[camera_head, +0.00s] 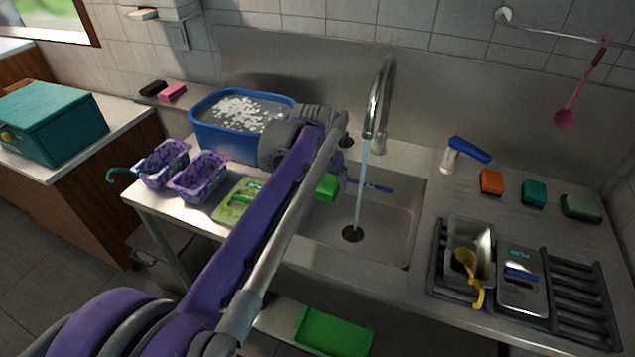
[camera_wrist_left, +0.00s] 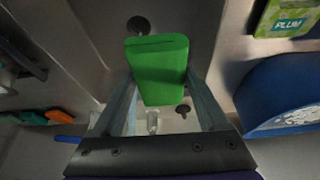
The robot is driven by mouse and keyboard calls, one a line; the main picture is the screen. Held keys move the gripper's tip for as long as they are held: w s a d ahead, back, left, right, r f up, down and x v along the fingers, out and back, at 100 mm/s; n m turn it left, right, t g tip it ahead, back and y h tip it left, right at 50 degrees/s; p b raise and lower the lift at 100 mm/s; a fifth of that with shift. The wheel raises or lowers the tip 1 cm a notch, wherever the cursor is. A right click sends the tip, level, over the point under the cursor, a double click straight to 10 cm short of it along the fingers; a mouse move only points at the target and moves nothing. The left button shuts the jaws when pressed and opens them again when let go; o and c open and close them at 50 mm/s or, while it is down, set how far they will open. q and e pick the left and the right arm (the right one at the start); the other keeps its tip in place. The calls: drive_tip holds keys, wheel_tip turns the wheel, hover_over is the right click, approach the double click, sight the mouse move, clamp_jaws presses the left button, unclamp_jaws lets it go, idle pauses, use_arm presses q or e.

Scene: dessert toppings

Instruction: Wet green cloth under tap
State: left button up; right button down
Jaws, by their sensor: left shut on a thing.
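The green cloth (camera_head: 326,187) is a bright green folded block. My left gripper (camera_head: 338,176) is shut on it and holds it over the left part of the sink (camera_head: 395,215). In the left wrist view the cloth (camera_wrist_left: 158,72) sits between the two fingers. The tap (camera_head: 379,95) stands behind the sink, and a thin water stream (camera_head: 361,190) falls from it towards the drain. In the head view the cloth appears left of the stream, apart from it. My right gripper is in neither view.
A blue tub (camera_head: 215,140) with foamy water stands left of the sink, beside purple containers (camera_head: 198,180). A black rack (camera_head: 575,290) holds metal containers.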

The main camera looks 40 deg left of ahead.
use_arm(q)
drive_tip(key=w+d, duration=0.1)
drive_tip(key=w+d+f, duration=0.1)
drive_tip(key=w, duration=0.1)
drive_tip(key=shift+w+d+b, duration=0.2)
drive_tip(key=shift+w+b, duration=0.1)
drive_tip(key=shift+b, duration=0.1)
drive_tip(key=shift+w+d+f+p, duration=0.15)
drive_tip(key=shift+w+d, duration=0.4)
drive_tip(key=shift+w, duration=0.3)
drive_tip(key=shift+w+d+f+p, duration=0.15)
drive_tip(key=shift+w+d, duration=0.4)
drive_tip(key=shift+w, duration=0.25)
drive_tip(key=shift+s+a, duration=0.75)
drive_tip(key=shift+s, duration=0.35)
drive_tip(key=shift+s+a, duration=0.75)
drive_tip(key=shift+s, duration=0.4)
drive_tip(key=shift+s+a, duration=0.75)
drive_tip(key=shift+s, duration=0.35)
drive_tip(key=s+a+r+p, duration=0.2)
drive_tip(key=s+r+p, duration=0.1)
drive_tip(key=s+r, duration=0.1)
drive_tip(key=shift+a+p, duration=0.35)
drive_tip(key=shift+a, duration=0.05)
drive_tip(key=shift+s+f, duration=0.1)
